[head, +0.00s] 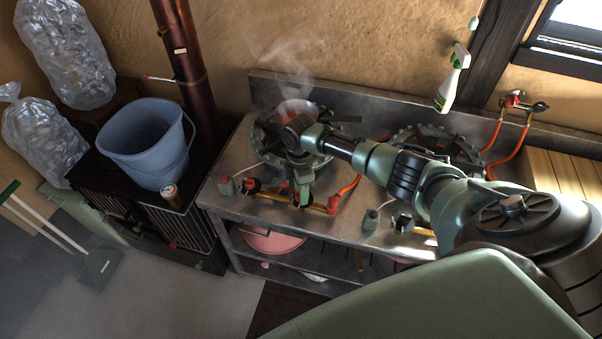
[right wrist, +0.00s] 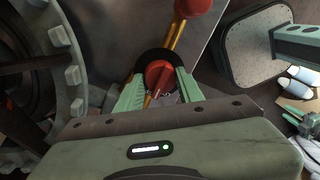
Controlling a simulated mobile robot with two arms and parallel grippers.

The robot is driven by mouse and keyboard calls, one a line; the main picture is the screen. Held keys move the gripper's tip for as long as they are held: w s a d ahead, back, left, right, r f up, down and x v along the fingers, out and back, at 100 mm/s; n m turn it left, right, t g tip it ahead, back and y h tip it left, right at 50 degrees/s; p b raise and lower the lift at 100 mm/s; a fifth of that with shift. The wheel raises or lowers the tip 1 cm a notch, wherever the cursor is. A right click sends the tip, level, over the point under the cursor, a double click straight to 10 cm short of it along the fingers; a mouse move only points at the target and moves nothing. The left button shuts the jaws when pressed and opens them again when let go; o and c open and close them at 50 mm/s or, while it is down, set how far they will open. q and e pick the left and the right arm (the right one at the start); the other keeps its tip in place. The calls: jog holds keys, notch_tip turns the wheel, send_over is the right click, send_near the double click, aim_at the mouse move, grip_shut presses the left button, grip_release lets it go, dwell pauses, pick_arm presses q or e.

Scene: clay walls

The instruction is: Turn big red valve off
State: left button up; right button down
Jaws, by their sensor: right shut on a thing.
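In the right wrist view, a round red valve knob (right wrist: 158,74) on a dark round mount sits between the two pale green fingers of my right gripper (right wrist: 160,88). The gripper is shut on it. In the head view my right arm reaches in from the right, and my right gripper (head: 303,196) points down at the front of the left gas burner (head: 262,135). There the gripper mostly hides the knob. My left gripper is not in view.
A steaming pot (head: 297,108) stands on the left burner. A second red knob (head: 253,186) is left of the gripper. Orange hoses (head: 347,190) run along the steel counter (head: 228,205). A blue bucket (head: 146,150) and a can (head: 171,193) stand at left; a spray bottle (head: 453,80) is behind.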

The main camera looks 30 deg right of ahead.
jog(key=shift+r, duration=0.1)
jog(key=c, duration=0.9)
grip_release()
jog(key=r, duration=0.2)
jog(key=r+b, duration=0.1)
jog(key=r, duration=0.4)
jog(key=shift+w+d+r, duration=0.15)
jog(key=shift+w+r, duration=0.1)
jog(key=shift+r, duration=0.1)
